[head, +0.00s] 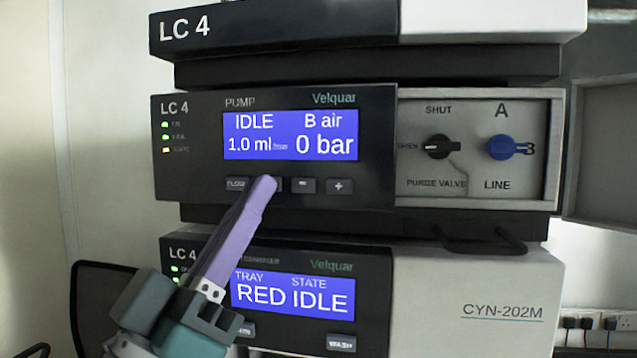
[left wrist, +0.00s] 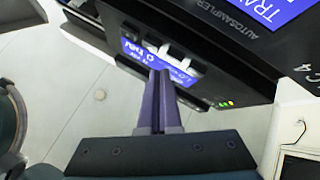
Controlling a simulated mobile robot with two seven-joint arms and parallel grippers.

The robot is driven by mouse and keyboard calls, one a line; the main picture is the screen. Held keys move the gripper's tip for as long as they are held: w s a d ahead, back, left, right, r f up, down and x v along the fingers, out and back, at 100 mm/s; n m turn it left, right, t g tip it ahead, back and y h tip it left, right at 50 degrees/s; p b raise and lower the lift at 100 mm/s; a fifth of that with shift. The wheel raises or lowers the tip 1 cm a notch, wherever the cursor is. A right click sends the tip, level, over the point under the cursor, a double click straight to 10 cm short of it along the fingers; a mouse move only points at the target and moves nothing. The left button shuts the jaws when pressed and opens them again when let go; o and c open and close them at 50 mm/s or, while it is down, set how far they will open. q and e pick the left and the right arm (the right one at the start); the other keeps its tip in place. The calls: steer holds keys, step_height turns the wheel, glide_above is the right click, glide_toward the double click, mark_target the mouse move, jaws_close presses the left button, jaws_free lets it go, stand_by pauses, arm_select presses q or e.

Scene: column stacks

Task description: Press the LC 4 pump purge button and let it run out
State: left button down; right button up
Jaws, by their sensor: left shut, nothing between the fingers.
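The LC 4 pump module (head: 375,150) has a blue display (head: 290,135) reading IDLE, B air, 1.0 ml and 0 bar. Below it is a row of small dark buttons, with a labelled one (head: 237,185) at left, minus (head: 303,185) and plus (head: 339,186). My left gripper (head: 266,184) is shut and empty. Its purple fingertips cover most of the second button from the left; I cannot tell whether they touch it. In the left wrist view the shut fingers (left wrist: 160,78) reach toward the pump display (left wrist: 172,66). My right gripper is not in view.
The black purge valve knob (head: 438,147) points left, toward OPEN. The blue line knob (head: 510,147) points right, toward B. The autosampler (head: 465,300) below shows RED IDLE. Another LC 4 module (head: 280,25) sits above. A panel door (head: 600,150) stands open at right.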

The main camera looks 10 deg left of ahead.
arm_select(q)
steer(key=shift+w, duration=0.1)
stand_by(0.8)
steer(key=shift+w+b, duration=0.35)
steer(key=shift+w+b, duration=0.35)
steer(key=shift+w, duration=0.05)
stand_by(0.5)
steer(key=shift+s, duration=0.15)
steer(key=shift+s+p, duration=0.5)
steer(key=shift+s, duration=0.2)
steer(key=s+p, duration=0.2)
steer(key=s, duration=0.3)
stand_by(0.4)
